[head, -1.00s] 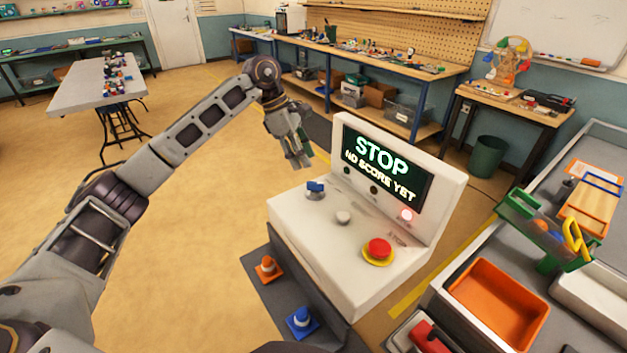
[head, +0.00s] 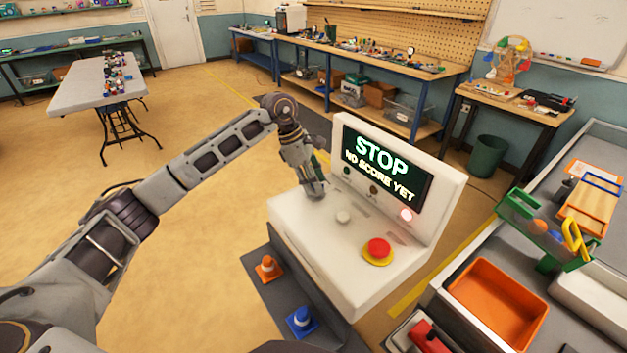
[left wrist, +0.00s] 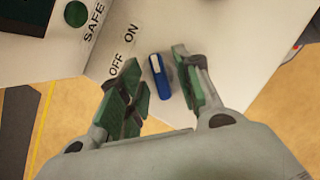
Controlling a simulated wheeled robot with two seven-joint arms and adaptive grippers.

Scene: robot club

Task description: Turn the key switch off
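The key switch (left wrist: 160,78) is a blue knob with a white stripe, on the white console (head: 330,255). In the left wrist view it lies between the two green-padded fingers of my left gripper (head: 315,190), with a gap on both sides. The gripper is open and points down at the knob. The labels OFF and ON are printed beside the knob; I cannot tell for sure which one the stripe marks. In the head view the gripper hides the knob. The console screen (head: 386,165) reads STOP, NO SCORE YET. My right gripper is not in view.
An orange tray (head: 497,300) is at the right.

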